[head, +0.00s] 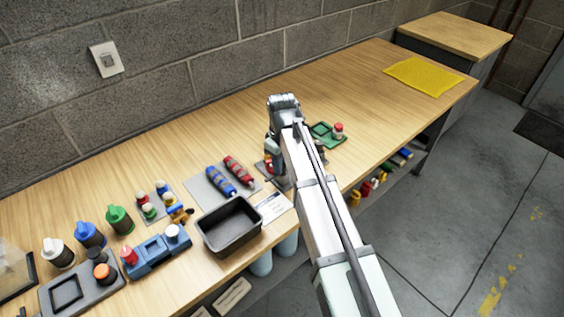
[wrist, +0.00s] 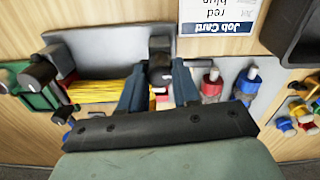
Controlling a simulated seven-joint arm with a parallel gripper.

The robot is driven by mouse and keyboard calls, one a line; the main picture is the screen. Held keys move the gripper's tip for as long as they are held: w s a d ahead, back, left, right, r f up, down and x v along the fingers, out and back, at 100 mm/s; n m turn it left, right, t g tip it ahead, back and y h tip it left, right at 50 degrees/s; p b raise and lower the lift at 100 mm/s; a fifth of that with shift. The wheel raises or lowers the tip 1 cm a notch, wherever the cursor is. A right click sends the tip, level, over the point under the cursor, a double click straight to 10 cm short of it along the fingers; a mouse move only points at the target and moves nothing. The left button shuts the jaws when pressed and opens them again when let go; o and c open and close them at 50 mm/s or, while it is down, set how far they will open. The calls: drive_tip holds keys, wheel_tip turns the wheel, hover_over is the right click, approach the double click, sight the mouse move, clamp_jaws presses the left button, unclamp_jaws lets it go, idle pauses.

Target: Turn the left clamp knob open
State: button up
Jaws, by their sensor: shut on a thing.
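In the wrist view, my gripper (wrist: 160,88) is shut with its two dark fingers around a black knob (wrist: 160,70), which I take to be the left clamp knob. Another black clamp knob (wrist: 40,74) stands at the other end of the grey fixture plate (wrist: 105,48). The fingers and the gripper's palm hide the lower part of the held knob. In the head view, my gripper and arm hide most of the fixture, and the knob's turn cannot be told.
A job card (head: 273,207) and a black bin (head: 205,232) are near the bench's front edge. A green tray (head: 318,131) sits beyond my arm. The bench beyond is clear up to a yellow mat (head: 425,77).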

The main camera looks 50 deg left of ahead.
idle(0.4)
drive_tip(key=o, duration=1.1)
drive_tip(key=shift+c, duration=0.2)
wheel_tip(320, 180, up, 14)
drive_tip(key=shift+f, duration=0.1)
idle(0.4)
